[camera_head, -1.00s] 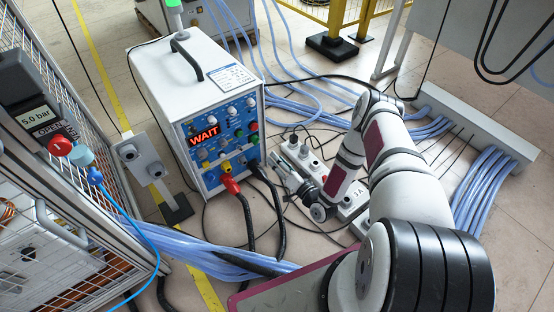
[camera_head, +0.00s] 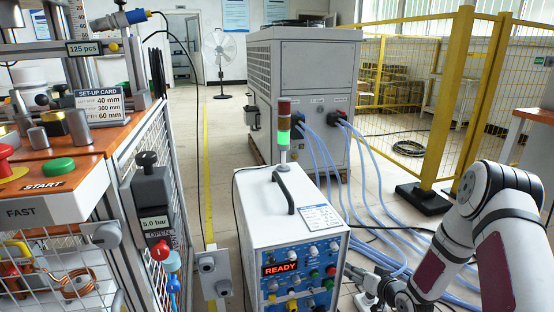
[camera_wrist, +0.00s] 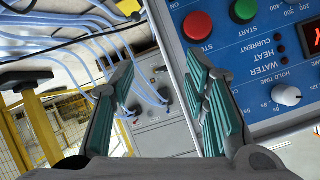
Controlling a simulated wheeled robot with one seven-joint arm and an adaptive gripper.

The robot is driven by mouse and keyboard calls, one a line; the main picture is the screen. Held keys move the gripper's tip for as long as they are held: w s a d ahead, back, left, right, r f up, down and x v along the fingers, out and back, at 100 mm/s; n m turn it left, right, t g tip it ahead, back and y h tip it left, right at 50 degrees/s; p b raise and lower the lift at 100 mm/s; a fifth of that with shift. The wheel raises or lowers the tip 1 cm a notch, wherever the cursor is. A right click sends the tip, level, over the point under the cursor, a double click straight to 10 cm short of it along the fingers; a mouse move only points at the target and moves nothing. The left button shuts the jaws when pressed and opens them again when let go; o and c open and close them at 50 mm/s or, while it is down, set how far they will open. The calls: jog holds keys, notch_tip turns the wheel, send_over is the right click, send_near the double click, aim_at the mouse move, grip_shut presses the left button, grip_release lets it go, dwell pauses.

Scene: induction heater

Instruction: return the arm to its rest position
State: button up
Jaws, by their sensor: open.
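My arm (camera_head: 448,250) comes in from the right of the head view, bent, with its lower end to the right of the white heater unit (camera_head: 262,203). My gripper (camera_head: 358,282) is small and partly cut off there, near the right side of the heater's front panel. In the wrist view my gripper (camera_wrist: 160,66) is open, with its green-padded fingers apart and nothing between them. The heater panel (camera_wrist: 270,75) lies behind the right finger, with a red button (camera_wrist: 197,25) and a green button (camera_wrist: 244,10). The heater display (camera_head: 281,268) reads READY.
The stack light (camera_head: 284,130) on the heater shows green. A workbench (camera_head: 75,165) with a start panel stands at left. A grey cabinet (camera_head: 305,100) with blue hoses stands behind. Yellow fencing (camera_head: 455,95) is at back right. Open floor runs along the yellow line (camera_head: 208,150).

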notch_tip(320, 180, up, 14)
jog(key=s+d+n+g+h, duration=0.1)
jog(key=s+d+g+h, duration=0.1)
jog(key=g+h, duration=0.1)
jog(key=s+r+g+h, duration=0.2)
jog(key=s+r+g, duration=0.1)
jog(key=s+r, duration=0.85)
jog(key=s+a+r+g+p, duration=0.1)
jog(key=s+a+r+g, duration=0.2)
jog(key=s, duration=0.9)
jog(key=s+a+r+g+y, duration=0.1)
jog(key=s+a+r, duration=0.35)
jog(key=s, duration=0.75)
jog(key=s+a+r+g+p, duration=0.15)
jog(key=s+r, duration=0.35)
jog(key=s, duration=0.8)
notch_tip(320, 180, up, 40)
jog(key=t+p, duration=0.4)
jog(key=p, duration=3.2)
jog(key=shift+w+p, duration=0.3)
jog(key=shift+w, duration=0.1)
jog(key=shift+f, duration=0.1)
